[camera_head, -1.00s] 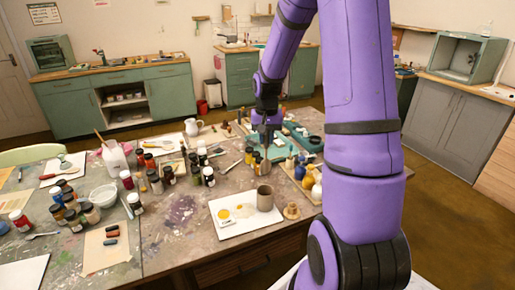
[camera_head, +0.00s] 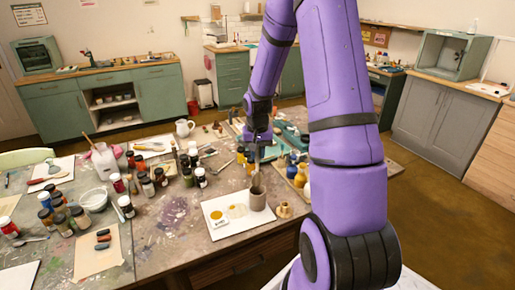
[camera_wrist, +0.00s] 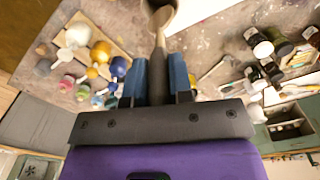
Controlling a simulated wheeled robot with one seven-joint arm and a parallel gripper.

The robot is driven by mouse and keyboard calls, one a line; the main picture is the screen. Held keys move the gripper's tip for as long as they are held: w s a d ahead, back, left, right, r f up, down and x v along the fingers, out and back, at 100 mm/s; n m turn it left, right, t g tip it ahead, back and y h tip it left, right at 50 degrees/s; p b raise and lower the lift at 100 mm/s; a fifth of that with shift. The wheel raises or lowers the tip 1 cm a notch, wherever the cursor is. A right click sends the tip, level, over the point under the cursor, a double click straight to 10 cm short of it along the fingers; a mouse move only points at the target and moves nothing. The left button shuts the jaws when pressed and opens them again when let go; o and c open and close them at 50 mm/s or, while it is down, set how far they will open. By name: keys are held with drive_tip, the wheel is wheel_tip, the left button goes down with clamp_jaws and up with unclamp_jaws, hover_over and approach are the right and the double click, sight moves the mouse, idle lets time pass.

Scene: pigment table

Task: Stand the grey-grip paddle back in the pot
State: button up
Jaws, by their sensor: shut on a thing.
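The pot (camera_head: 257,200) is a grey-brown cup standing on the right part of a white board near the table's front edge. My gripper (camera_head: 257,142) is above it, pointing down. In the wrist view, my gripper's blue fingers (camera_wrist: 160,80) are shut on the grey grip of the paddle (camera_wrist: 159,44). The paddle's lighter shaft runs away from the fingers to the pot's mouth (camera_wrist: 165,8). In the head view the paddle (camera_head: 257,172) hangs nearly upright, its lower end at the pot's opening. I cannot tell how deep inside it is.
The white board (camera_head: 222,234) also bears a yellow paint patch. A small brass-coloured pot (camera_head: 284,211) stands close to the right of the pot. Several paint jars (camera_head: 190,170) crowd the left. The stained table front is clear.

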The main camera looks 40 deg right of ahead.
drive_tip(key=shift+f, duration=3.35)
drive_tip(key=o, duration=0.8)
drive_tip(key=shift+r, duration=0.1)
wheel_tip(320, 180, up, 11)
drive_tip(key=shift+f, duration=0.2)
